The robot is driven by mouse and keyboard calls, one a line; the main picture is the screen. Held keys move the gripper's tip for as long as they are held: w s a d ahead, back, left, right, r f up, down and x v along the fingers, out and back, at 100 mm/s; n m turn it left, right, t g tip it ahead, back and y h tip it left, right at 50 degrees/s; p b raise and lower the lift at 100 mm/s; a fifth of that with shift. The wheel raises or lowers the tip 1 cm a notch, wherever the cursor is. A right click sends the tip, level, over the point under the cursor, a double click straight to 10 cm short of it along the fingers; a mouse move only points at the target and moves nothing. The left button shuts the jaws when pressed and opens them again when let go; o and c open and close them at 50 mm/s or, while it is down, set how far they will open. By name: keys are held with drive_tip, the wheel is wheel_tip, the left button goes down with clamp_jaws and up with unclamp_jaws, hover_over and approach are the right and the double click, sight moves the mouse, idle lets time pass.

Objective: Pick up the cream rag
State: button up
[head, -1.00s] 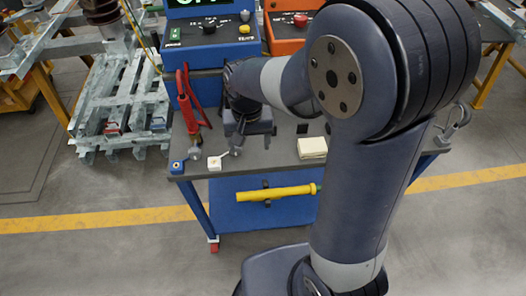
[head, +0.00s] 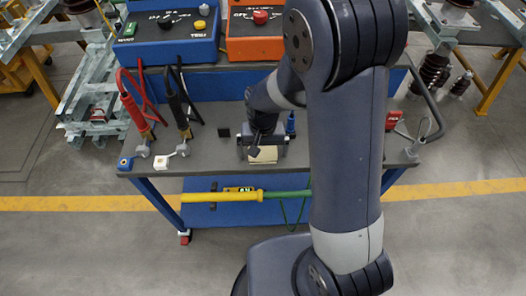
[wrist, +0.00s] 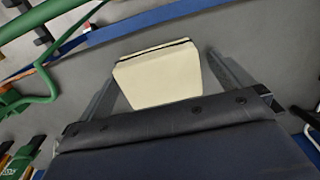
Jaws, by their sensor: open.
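The cream rag (head: 264,155) is a small folded block on the grey top of the blue-legged cart, close to its front edge. My gripper (head: 262,146) is over it in the head view and hides part of it. In the wrist view the rag (wrist: 158,76) lies between the two fingers of my gripper (wrist: 161,72), which are open, one on each side. I cannot tell how far the fingertips are above the cart top.
Blue (head: 166,35) and orange (head: 264,32) control boxes stand at the back. Red (head: 138,112) and black (head: 176,105) clamp leads lie to the left. A yellow-green pole (head: 232,196) hangs below.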

sight(263, 150)
drive_tip(key=shift+c, duration=0.4)
drive_tip(key=c, duration=0.9)
drive_tip(key=shift+r, duration=0.1)
wheel_tip(263, 150, up, 10)
drive_tip(key=shift+f, duration=0.1)
